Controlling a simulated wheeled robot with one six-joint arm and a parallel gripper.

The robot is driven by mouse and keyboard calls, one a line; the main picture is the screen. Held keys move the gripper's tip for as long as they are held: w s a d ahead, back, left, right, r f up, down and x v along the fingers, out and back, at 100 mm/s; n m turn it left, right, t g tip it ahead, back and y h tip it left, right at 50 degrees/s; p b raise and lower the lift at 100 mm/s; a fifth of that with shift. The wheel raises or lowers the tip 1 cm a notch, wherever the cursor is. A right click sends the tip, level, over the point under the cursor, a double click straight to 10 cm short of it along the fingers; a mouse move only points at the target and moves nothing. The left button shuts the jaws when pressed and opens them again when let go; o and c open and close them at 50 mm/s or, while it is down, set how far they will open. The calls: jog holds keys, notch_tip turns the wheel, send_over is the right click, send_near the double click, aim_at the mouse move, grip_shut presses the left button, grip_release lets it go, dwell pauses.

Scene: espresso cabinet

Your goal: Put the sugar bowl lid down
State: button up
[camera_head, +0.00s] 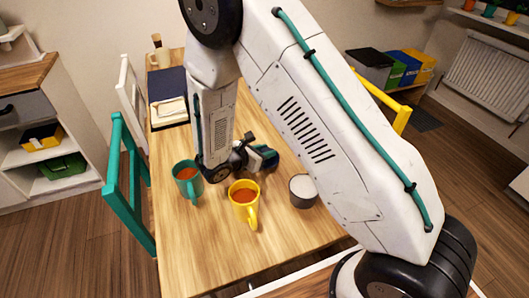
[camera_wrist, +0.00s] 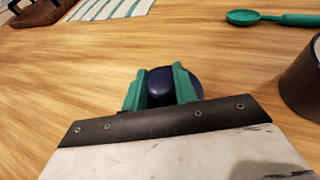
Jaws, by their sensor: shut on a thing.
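My gripper (camera_wrist: 160,90) has its two teal fingers closed around the dark blue, rounded lid (camera_wrist: 192,85), which shows between and just beyond them in the wrist view. The lid is over the wooden table; I cannot tell whether it touches the wood. In the head view my gripper (camera_head: 262,156) is low over the table, partly hidden by my arm. The sugar bowl (camera_head: 303,198), grey with white contents and open on top, stands to its right. A dark rounded vessel (camera_wrist: 304,82), apparently the bowl, is cut off at the wrist view's right edge.
A teal mug (camera_head: 187,181) and a yellow mug (camera_head: 245,203) with brown drink stand near my gripper. A teal spoon (camera_wrist: 270,18) and a striped cloth (camera_wrist: 112,9) lie on the table (camera_wrist: 60,60). Bare wood surrounds the lid. Chairs stand at the table's sides.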

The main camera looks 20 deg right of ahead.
jog(key=shift+f, duration=0.25)
jog(key=shift+f, duration=0.1)
jog(key=o, duration=1)
